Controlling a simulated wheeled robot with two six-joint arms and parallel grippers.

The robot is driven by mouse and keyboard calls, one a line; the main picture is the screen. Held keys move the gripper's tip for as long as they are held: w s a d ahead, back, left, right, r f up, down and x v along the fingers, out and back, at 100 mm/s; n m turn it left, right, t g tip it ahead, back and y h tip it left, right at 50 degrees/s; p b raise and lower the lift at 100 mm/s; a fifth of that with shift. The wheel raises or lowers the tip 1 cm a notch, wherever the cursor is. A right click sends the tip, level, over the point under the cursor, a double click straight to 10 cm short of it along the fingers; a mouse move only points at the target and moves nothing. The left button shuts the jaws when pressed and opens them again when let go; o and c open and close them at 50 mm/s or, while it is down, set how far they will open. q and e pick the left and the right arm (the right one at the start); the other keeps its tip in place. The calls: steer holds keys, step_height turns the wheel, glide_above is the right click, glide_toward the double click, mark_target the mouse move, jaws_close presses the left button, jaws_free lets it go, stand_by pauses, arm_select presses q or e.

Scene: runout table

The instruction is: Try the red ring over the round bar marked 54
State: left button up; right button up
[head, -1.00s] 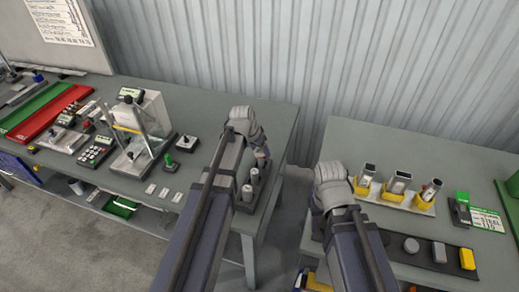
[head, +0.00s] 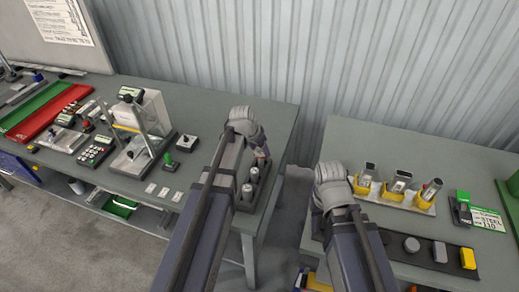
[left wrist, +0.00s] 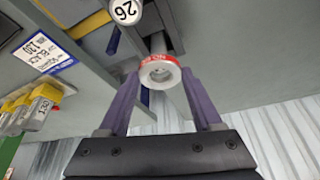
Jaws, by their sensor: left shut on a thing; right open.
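My left gripper (left wrist: 160,80) is shut on the red-banded ring (left wrist: 158,69), its two purple fingers on either side. A grey round bar (left wrist: 157,43) stands directly behind the ring; I cannot tell whether the ring is around it. A bar end marked 26 (left wrist: 125,12) is beside it. In the head view the left gripper (head: 261,153) is over the dark stand at the right end of the left table, where two round bars (head: 247,191) show. No mark 54 is readable. My right gripper (head: 331,186) is open by the right table, its fingers mostly hidden.
Yellow-based sockets with metal tubes (head: 397,183) stand on the right table, with a dark strip of short pieces (head: 439,252) in front. A glass-sided instrument (head: 143,125) and a green-knobbed block (head: 169,160) are on the left table. A gap separates the tables.

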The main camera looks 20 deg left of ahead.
arm_select(q)
steer(key=shift+f+b, duration=0.5)
steer(key=shift+f, duration=0.05)
steer(key=o, duration=1.6)
steer(key=shift+c, duration=0.2)
steer(key=shift+r, duration=0.1)
steer(key=p+v, duration=0.7)
steer(key=shift+r, duration=0.35)
steer(key=shift+s+f, duration=0.1)
steer(key=shift+s, duration=0.05)
